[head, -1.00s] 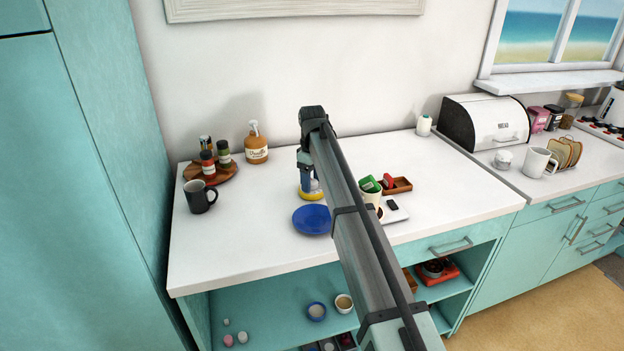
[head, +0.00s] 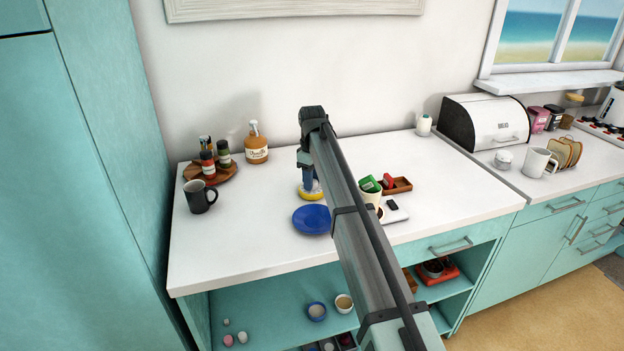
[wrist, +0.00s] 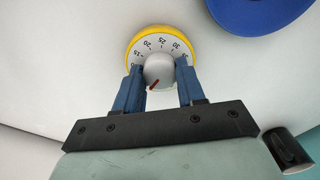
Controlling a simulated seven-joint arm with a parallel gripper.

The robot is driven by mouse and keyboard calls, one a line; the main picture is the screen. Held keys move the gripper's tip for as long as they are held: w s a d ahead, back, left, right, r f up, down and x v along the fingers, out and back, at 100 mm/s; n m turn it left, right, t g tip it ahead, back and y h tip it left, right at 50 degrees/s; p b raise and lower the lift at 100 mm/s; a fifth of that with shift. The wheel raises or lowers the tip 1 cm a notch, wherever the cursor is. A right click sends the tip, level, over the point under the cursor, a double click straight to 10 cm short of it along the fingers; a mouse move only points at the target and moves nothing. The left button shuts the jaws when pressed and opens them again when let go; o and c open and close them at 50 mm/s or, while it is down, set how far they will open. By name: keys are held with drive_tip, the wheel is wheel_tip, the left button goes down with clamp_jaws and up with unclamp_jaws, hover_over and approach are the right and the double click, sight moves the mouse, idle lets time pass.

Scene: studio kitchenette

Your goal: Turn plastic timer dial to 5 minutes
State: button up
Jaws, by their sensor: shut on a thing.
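The timer (wrist: 133,49) lies on the white counter, with a yellow rim, a white numbered face and a pale knob (wrist: 160,68) with a red mark. My gripper (wrist: 160,80) is shut on the knob, one blue finger on each side. In the wrist view the red mark points down and slightly left, away from the visible numbers, which run from about 15 to 35. The face below the knob is partly hidden by the fingers. In the head view the timer's yellow rim (head: 311,195) shows under my gripper (head: 308,184).
A blue plate (head: 312,219) lies close in front of the timer; it also shows in the wrist view (wrist: 262,12). A dark mug (head: 200,197) and a wooden board with bottles (head: 213,175) stand left.

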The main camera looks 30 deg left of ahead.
drive_tip(key=shift+m, duration=2.8)
drive_tip(key=o, duration=1.1)
drive_tip(key=shift+c, duration=0.2)
wheel_tip(320, 180, up, 14)
drive_tip(key=shift+f, duration=0.1)
